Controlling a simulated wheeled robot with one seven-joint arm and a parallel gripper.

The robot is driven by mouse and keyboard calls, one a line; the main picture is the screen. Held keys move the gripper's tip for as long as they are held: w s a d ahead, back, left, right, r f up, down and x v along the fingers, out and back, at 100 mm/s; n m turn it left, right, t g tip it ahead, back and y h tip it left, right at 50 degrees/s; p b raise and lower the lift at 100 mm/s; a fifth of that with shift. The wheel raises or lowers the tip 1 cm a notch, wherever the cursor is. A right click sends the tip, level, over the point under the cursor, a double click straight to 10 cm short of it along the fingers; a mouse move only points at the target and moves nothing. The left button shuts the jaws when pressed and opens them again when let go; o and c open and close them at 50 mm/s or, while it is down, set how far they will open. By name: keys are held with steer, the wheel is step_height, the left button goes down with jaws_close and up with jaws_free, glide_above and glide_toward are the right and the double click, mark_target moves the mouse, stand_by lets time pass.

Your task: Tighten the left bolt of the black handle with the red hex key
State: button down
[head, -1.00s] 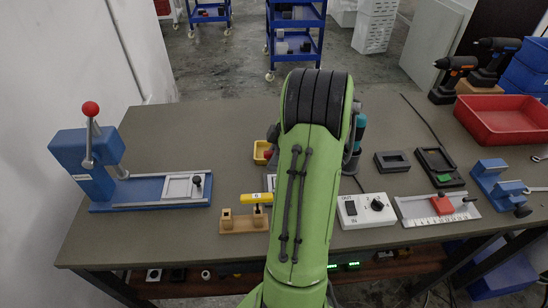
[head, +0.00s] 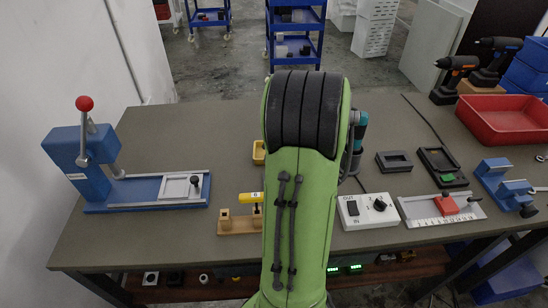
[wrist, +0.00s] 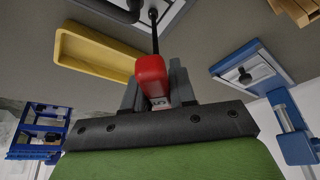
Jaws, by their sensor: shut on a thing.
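In the wrist view my gripper (wrist: 155,92) is shut on the red hex key (wrist: 151,70), whose red grip sits between the fingers. Its thin dark shaft (wrist: 155,35) points away toward the black handle (wrist: 115,8) at the top edge. The shaft's tip is at or very near one end of the handle, on a pale plate with a blue edge (wrist: 172,10). I cannot tell whether it is seated in the bolt. The rest of the handle is cut off. In the head view my arm hides the gripper, key and handle.
A yellow tray (wrist: 98,54) lies beside the key. A blue lever fixture (head: 85,160) stands on the left of the table. A wooden block with a yellow piece (head: 240,222), a switch box (head: 366,211) and a red bin (head: 505,118) are also there.

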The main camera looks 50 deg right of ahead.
steer(key=m+h, duration=0.1)
steer(key=m, duration=0.1)
steer(key=m+h, duration=0.1)
steer(key=m, duration=0.2)
steer(key=shift+d+g+b, duration=0.2)
steer(key=shift+g+b, duration=0.1)
steer(key=shift+g, duration=0.1)
steer(key=m, duration=0.2)
steer(key=m+g+h, duration=0.1)
steer(key=m, duration=0.3)
steer(key=shift+s+d+g+h, duration=0.25)
steer(key=shift+g+h, duration=0.05)
steer(key=shift+r+p, duration=1.85)
steer(key=shift+r, duration=0.2)
